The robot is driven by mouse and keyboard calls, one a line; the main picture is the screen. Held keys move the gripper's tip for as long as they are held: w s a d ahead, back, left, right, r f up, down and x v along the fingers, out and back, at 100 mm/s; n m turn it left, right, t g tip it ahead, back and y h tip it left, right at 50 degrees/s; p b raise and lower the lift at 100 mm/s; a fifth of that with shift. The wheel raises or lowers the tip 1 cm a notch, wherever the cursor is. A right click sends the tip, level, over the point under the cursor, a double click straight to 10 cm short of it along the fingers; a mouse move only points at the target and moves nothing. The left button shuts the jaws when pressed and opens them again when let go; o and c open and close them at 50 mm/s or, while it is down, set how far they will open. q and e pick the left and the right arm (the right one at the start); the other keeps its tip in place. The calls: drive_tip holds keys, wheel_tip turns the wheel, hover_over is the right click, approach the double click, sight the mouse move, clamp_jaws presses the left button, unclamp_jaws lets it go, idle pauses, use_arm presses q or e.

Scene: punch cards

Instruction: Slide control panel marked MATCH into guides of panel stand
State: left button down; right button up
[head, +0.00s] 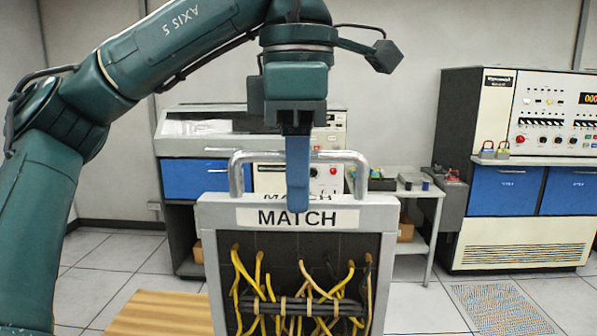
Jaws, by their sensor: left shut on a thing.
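The control panel (380,218) marked MATCH hangs upright in the middle foreground of the head view. It has a grey frame, a silver handle on top, a white label, and yellow and dark wires across its dark face. My left gripper (297,200) points straight down at the top middle of the panel, with its blue fingers in front of the handle and top edge. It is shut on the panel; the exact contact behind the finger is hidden. The panel's lower end is cut off by the frame. I cannot make out the panel stand or its guides. My right gripper is not in view.
Behind the panel stands a grey and blue machine (190,180). A small white table (408,190) with small items is right of it. A large cabinet (540,230) with blue panels stands at the right. A wooden surface (160,315) lies at the lower left. Tiled floor is open around.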

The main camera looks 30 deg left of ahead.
sight(299, 219)
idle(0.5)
use_arm(q)
drive_tip(key=shift+f+b, duration=0.25)
drive_tip(key=shift+b, duration=0.05)
drive_tip(key=shift+f+b, duration=0.7)
drive_tip(key=shift+f, duration=0.35)
drive_tip(key=shift+f+b, duration=0.55)
drive_tip(key=shift+f, duration=0.25)
drive_tip(key=shift+f, duration=0.15)
drive_tip(key=shift+f+b, duration=2.7)
drive_tip(key=shift+f, duration=0.8)
drive_tip(key=shift+r, duration=0.1)
